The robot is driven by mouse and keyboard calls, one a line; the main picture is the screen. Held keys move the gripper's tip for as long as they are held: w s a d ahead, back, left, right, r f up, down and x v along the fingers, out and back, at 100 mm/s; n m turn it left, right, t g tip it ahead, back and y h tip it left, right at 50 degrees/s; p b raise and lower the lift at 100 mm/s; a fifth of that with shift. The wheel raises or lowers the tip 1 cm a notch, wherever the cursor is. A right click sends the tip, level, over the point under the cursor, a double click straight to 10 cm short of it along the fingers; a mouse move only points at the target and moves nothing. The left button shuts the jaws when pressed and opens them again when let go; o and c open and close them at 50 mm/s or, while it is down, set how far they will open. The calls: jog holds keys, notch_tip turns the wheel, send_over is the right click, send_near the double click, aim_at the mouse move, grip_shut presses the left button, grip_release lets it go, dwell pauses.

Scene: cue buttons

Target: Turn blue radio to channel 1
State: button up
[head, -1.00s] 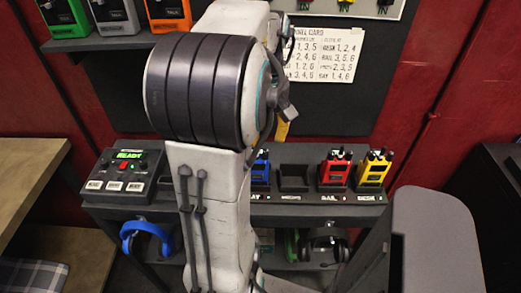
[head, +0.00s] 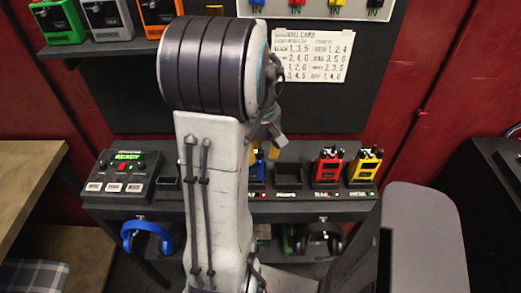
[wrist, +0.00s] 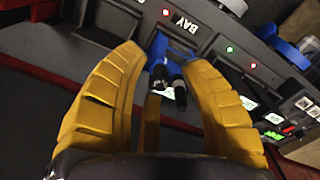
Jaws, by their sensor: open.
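The blue radio (head: 257,168) stands in its slot on the dark counter, mostly hidden behind my arm in the head view. In the wrist view the blue radio (wrist: 176,48) lies between my fingers, with two black knobs on its top towards the camera. A "BAY" label is beside it. My gripper (wrist: 162,62) is open, one yellow finger on each side of the radio; contact cannot be told. In the head view only a bit of my yellow gripper (head: 273,150) shows, just above the blue radio. The channel setting is not readable.
A red radio (head: 328,168) and a yellow radio (head: 364,166) stand right of an empty slot (head: 288,178). A control box (head: 126,174) reading READY sits at left. A channel card (head: 313,55) hangs behind. Headphones (head: 146,238) hang below the counter.

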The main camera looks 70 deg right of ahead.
jog(key=shift+o, duration=0.2)
grip_shut()
jog(key=shift+f, duration=0.1)
jog(key=shift+f+n+b, duration=0.1)
jog(key=shift+n+b, duration=0.7)
jog(key=shift+n, duration=0.1)
jog(key=shift+n+b, duration=0.35)
jog(key=shift+n, duration=0.95)
jog(key=shift+c, duration=0.2)
grip_release()
jog(key=shift+r, duration=0.2)
